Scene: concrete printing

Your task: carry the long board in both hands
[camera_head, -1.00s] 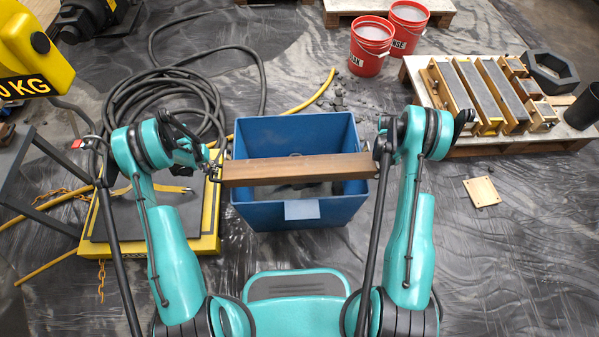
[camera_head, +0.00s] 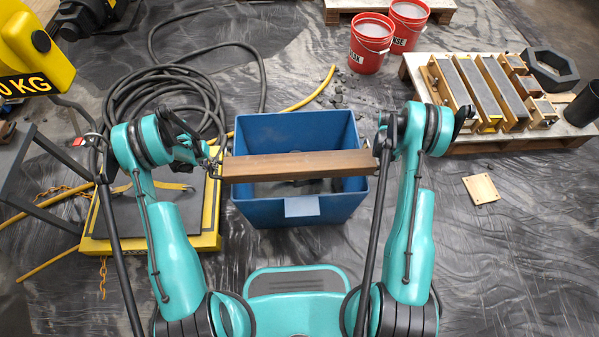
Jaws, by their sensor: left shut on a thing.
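The long brown wooden board (camera_head: 298,166) spans level between my two arms, above the blue bin. My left gripper (camera_head: 216,163) is at the board's left end and is shut on it. My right gripper (camera_head: 377,153) is at the board's right end, but it is mostly hidden behind my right arm's links, so its fingers do not show clearly.
The open blue bin (camera_head: 301,207) stands below the board with a grey load in it. A yellow-edged platform scale (camera_head: 207,238) and coiled black hose (camera_head: 125,95) lie left. Red buckets (camera_head: 371,43) and a pallet with moulds (camera_head: 473,147) are back right. A small wooden plate (camera_head: 481,189) lies right.

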